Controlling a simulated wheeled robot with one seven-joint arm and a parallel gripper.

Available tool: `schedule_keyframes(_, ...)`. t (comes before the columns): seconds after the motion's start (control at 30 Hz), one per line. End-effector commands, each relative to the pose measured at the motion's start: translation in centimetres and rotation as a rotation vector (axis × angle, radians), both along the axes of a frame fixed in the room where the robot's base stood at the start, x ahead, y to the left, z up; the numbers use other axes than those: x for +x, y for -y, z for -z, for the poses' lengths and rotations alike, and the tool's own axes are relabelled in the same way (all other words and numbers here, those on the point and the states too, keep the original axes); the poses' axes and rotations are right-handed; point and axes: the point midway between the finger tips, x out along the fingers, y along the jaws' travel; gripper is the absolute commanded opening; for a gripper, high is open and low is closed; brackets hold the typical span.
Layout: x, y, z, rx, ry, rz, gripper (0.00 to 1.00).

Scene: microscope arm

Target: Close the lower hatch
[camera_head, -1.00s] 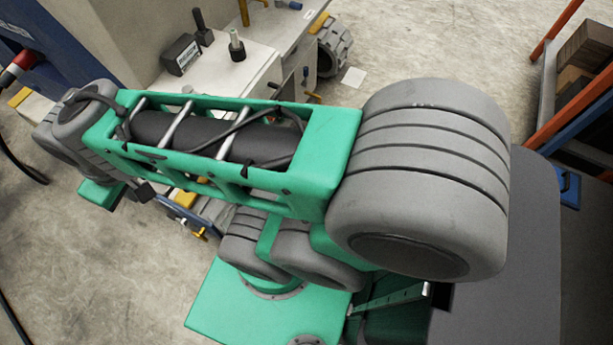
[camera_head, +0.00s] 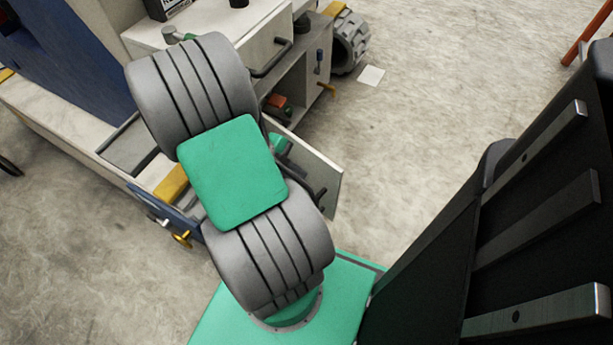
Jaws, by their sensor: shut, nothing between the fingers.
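A light grey hatch panel (camera_head: 323,170) stands swung open from the front of the pale cabinet (camera_head: 205,38), just right of my arm. It appears to be the lower hatch, though my arm covers its left part. Small dark parts show against its lower edge; I cannot tell whether they are a handle. Behind it, the cabinet's open compartment (camera_head: 290,88) shows dark inside, with small red and green items. My gripper is not visible; my grey and green arm links fill the middle of the view and hide what lies behind them.
A treaded grey wheel-like part (camera_head: 349,42) stands beyond the cabinet. A white square (camera_head: 371,75) lies on the floor. The floor right of the hatch is clear.

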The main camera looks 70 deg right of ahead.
Motion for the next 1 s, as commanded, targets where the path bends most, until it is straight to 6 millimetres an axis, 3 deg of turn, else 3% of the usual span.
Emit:
schedule_keyframes(0.37,-4.2,2.5,6.9,0.004,-0.001,0.0,0.0)
schedule_keyframes(0.6,-5.3,5.8,6.8,0.003,0.001,-0.002,0.0)
schedule_keyframes(1.0,-5.4,6.4,6.5,0.004,0.001,-0.006,0.0)
